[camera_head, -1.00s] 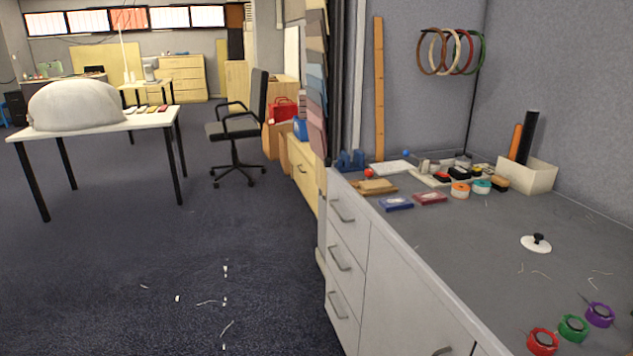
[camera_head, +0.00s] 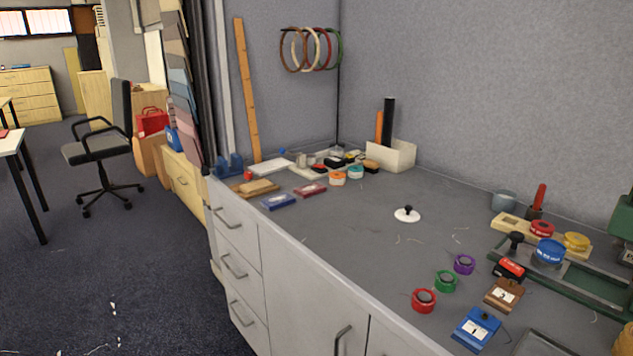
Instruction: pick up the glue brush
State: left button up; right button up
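I cannot pick out the glue brush for certain at this size. An upright red handle (camera_head: 540,196) stands in a small dark holder near the back right of the counter, beside a grey cup (camera_head: 504,201); I cannot tell whether it is a brush. Neither of my grippers shows in the head view.
The grey counter (camera_head: 355,225) has a clear middle around a white lid with a black knob (camera_head: 407,214). Several tape rolls, including a red one (camera_head: 424,300), and a blue block (camera_head: 476,328) lie front right. A white box (camera_head: 391,157) stands at the back. A chair (camera_head: 101,148) is left.

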aim_at(539, 195)
jog(key=i+j, duration=0.2)
jog(key=i+j+z, duration=0.15)
jog(key=j, duration=0.25)
jog(key=i+j, duration=0.25)
jog(key=j+z, duration=0.05)
